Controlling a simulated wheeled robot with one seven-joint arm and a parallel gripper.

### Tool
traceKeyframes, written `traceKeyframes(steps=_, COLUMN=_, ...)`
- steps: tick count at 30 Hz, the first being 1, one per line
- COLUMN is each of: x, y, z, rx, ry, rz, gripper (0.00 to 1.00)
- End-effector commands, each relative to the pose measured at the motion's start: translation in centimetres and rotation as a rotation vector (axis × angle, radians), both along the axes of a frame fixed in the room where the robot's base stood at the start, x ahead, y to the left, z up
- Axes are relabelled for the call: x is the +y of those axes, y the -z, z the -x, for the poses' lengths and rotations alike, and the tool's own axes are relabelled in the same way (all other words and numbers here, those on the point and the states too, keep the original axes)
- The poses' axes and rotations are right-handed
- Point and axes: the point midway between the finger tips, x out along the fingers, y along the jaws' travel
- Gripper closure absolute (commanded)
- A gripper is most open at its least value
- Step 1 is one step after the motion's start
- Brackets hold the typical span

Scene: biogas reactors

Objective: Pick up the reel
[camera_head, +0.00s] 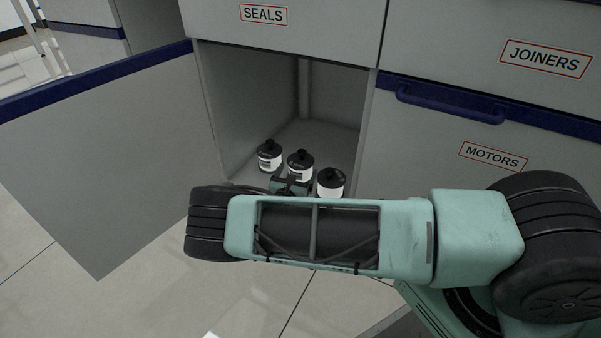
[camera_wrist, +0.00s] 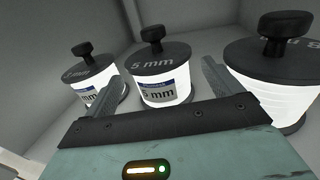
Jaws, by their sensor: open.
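Three white reels with black tops and black knobs stand upright in a row inside the open cabinet: the left reel (camera_head: 269,156), the middle reel (camera_head: 300,166) and the right reel (camera_head: 331,183). In the wrist view the middle reel (camera_wrist: 160,72) is marked "5 mm" and lies ahead, between the two fingers. The left reel (camera_wrist: 95,78) and the right reel (camera_wrist: 280,70) stand on either side. My gripper (camera_wrist: 165,85) is open and empty. In the head view my arm hides most of it and the front of the cabinet floor.
The cabinet compartment (camera_head: 335,90) has side walls close around the reels. Its open door (camera_head: 110,150) stands out to the left. A drawer labelled "SEALS" (camera_head: 264,14) is above. A "MOTORS" drawer (camera_head: 493,156) with a blue handle is at the right.

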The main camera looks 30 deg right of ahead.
Motion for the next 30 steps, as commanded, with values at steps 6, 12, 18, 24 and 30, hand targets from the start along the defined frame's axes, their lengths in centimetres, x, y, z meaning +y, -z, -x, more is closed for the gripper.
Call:
traceKeyframes(steps=6, x=-1.4, y=0.3, z=-1.4, rx=-0.001, ry=0.003, rz=-0.001, gripper=0.09)
traceKeyframes(steps=12, x=-3.0, y=0.1, z=-3.1, rx=-0.001, ry=0.002, rz=-0.001, gripper=0.09)
traceKeyframes(steps=18, x=-3.6, y=-0.3, z=-3.8, rx=0.000, ry=0.000, rz=0.000, gripper=0.09)
traceKeyframes(steps=24, x=-3.6, y=-0.3, z=-3.8, rx=0.000, ry=0.000, rz=0.000, gripper=0.17)
traceKeyframes(steps=30, x=-3.6, y=-0.4, z=-3.8, rx=-0.001, ry=0.000, rz=0.001, gripper=0.49)
